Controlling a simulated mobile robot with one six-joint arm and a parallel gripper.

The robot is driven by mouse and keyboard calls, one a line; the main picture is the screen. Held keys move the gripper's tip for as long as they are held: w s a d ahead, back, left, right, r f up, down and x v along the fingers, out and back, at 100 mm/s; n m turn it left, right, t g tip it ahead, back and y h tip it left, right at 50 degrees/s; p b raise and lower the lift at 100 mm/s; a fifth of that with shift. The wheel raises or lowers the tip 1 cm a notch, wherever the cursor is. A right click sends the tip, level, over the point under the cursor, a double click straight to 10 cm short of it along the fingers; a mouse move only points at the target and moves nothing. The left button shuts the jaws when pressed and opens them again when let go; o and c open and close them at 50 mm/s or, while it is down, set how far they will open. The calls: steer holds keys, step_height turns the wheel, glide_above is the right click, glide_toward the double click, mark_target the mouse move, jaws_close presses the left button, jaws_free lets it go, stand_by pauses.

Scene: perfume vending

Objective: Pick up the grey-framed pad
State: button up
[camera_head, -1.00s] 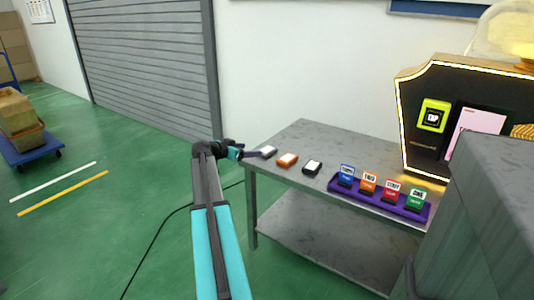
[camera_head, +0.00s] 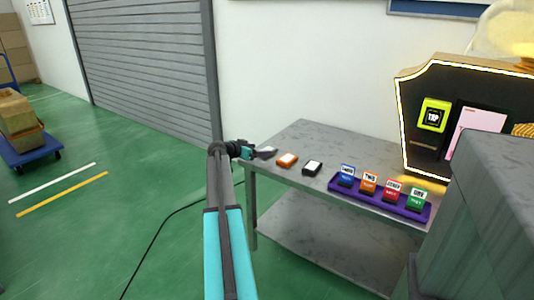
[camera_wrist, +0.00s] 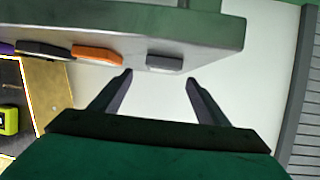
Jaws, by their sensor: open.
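The grey-framed pad (camera_wrist: 165,62) lies near the edge of the metal table. In the wrist view it is just beyond the gap between my fingertips, a little to the right of its middle. My gripper (camera_wrist: 158,77) is open, with nothing between its fingers. In the head view my gripper (camera_head: 265,153) is at the table's left corner and hides most or all of the grey-framed pad. I cannot tell there whether the fingers touch it.
An orange-framed pad (camera_head: 287,161) and a black-framed pad (camera_head: 312,168) lie to the right on the table (camera_head: 300,140). A purple tray (camera_head: 372,200) holds several coloured card stands. A lit dark machine (camera_head: 418,160) stands behind.

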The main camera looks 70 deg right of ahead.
mark_target(271, 147)
steer(key=shift+w+b+x, duration=0.2)
steer(key=shift+b+x, duration=0.35)
steer(key=shift+x, duration=2)
steer(key=shift+f, duration=0.1)
steer(key=c, duration=1.1)
steer(key=shift+r, duration=0.75)
steer(key=shift+s+a+r+p, duration=0.15)
steer(key=shift+r+p, duration=0.15)
steer(key=shift+r, duration=0.25)
steer(key=shift+s+a+r+p, duration=0.15)
steer(key=shift+r+p, duration=0.1)
steer(key=shift+r, duration=0.3)
steer(key=s+a, duration=0.2)
steer(key=s, duration=0.2)
steer(key=s+a+r+p, duration=0.1)
steer(key=s+a, duration=0.2)
steer(key=s, duration=0.1)
steer(key=s+a, duration=0.3)
steer(key=s, duration=0.2)
steer(key=shift+r+p, duration=0.15)
steer(key=shift+p, duration=0.15)
